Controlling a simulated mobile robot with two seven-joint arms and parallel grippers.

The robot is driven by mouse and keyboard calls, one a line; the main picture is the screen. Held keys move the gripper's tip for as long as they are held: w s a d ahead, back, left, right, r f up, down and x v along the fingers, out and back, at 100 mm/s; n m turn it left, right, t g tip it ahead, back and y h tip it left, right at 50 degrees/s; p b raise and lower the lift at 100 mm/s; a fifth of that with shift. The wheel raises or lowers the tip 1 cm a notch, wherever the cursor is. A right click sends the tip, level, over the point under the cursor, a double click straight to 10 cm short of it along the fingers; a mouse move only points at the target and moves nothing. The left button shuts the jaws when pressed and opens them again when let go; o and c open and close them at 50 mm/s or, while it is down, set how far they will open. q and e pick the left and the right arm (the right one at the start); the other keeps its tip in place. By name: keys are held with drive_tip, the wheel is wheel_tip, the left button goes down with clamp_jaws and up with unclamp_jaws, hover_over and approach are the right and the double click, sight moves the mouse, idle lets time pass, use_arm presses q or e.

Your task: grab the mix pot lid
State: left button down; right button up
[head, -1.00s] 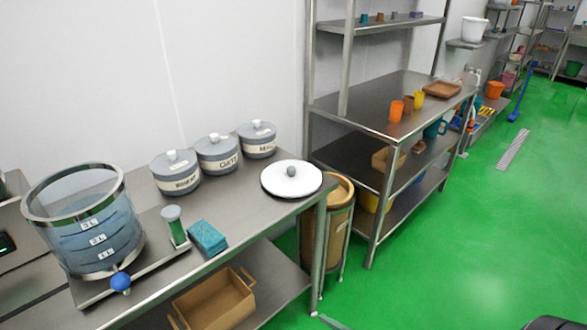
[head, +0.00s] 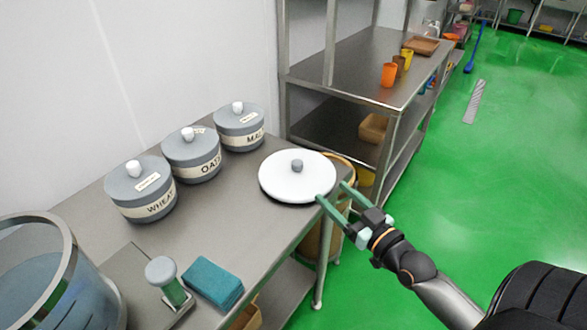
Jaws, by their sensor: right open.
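The mix pot lid is a round white disc (head: 283,184) with a grey knob (head: 297,166) on top. It lies flat on the steel table near its right end in the head view. My right gripper (head: 332,192) is open and empty. Its green fingers point up and left, with the tips at the lid's right front rim in the picture. I cannot tell whether they touch the rim. My left gripper is not in view.
Three grey lidded canisters (head: 191,156) stand along the wall.

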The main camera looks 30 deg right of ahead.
approach(301, 166)
drive_tip(key=shift+w+d+r, duration=0.1)
drive_tip(key=shift+w+r, duration=0.1)
drive_tip(key=shift+w, duration=1)
drive_tip(key=shift+w+a+f, duration=0.15)
drive_tip(key=shift+w, duration=1.4)
drive_tip(key=shift+w+a+f, duration=0.1)
drive_tip(key=shift+w+f, duration=0.05)
drive_tip(key=shift+w, duration=1.45)
drive_tip(key=shift+c, duration=0.4)
clamp_jaws()
